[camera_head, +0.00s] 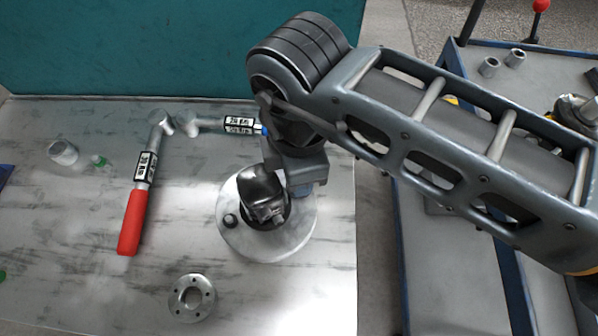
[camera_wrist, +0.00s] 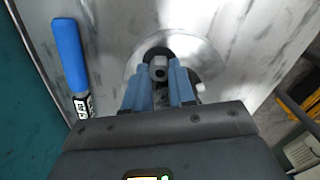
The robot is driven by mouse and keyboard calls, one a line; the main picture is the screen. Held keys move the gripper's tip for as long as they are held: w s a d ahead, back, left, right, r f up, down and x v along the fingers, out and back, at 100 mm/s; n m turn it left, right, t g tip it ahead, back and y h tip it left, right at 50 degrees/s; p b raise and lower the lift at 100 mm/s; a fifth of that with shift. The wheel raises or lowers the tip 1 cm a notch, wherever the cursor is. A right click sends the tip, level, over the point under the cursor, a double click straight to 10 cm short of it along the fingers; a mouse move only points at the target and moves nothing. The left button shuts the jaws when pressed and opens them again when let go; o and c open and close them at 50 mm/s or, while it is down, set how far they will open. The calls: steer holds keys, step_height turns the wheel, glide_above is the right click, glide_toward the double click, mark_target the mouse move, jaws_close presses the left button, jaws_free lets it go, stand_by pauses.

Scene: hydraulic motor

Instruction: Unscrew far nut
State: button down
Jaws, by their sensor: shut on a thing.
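The hydraulic motor (camera_head: 262,192) is a dark body on a round grey metal flange (camera_head: 293,238) on the table. A dark nut (camera_head: 231,220) shows on the near left side of the flange. My gripper (camera_head: 300,188) is pointed down at the far right side of the motor. In the wrist view its two blue fingers (camera_wrist: 161,88) reach down beside the motor's grey square-topped part (camera_wrist: 158,72). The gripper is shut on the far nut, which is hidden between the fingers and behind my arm.
A red-handled wrench (camera_head: 133,220) and a blue-handled wrench (camera_head: 222,125) lie on the table (camera_head: 80,285) to the left and behind. A metal ring with holes (camera_head: 192,298) lies in front. A second blue-edged table (camera_head: 450,270) is at right.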

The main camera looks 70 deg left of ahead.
steer(key=n+b, duration=0.1)
steer(key=n, duration=0.2)
stand_by(0.4)
steer(key=shift+f+n+b, duration=0.1)
steer(key=shift+n+b, duration=0.6)
steer(key=shift+n, duration=0.2)
steer(key=shift+r+n+b, duration=0.2)
steer(key=shift+n+b, duration=0.5)
steer(key=shift+n, duration=0.8)
steer(key=c, duration=1.2)
jaws_free()
